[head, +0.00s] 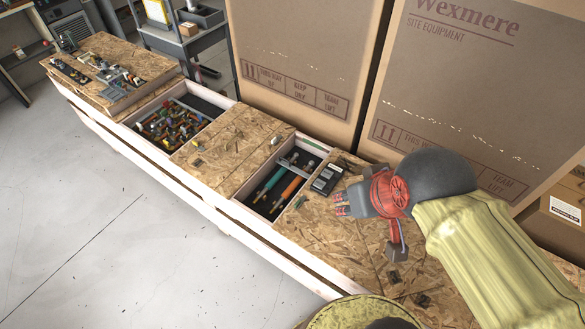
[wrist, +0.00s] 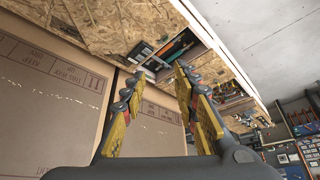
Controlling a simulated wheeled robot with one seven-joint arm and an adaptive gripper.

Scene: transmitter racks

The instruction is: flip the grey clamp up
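A small grey metal piece that looks like the clamp (head: 290,163) lies across the teal cylinder (head: 272,180) and the orange cylinder (head: 291,187) in an open recess of the wooden bench. Its exact shape and whether it lies flat are too small to tell. The recess (wrist: 182,47) also shows ahead of my fingers in the wrist view, where I cannot make out the clamp clearly. My gripper (head: 340,204) is over the bench to the right of the recess, apart from the clamp. In the wrist view my gripper (wrist: 160,75) is open and empty between its yellow pads.
A dark box-shaped device (head: 326,180) sits between the recess and my gripper. Large cardboard boxes (head: 310,60) stand close behind the bench. A second recess (head: 172,125) holds many small coloured parts. Bare board (head: 233,148) separates the recesses; the floor in front (head: 90,220) is clear.

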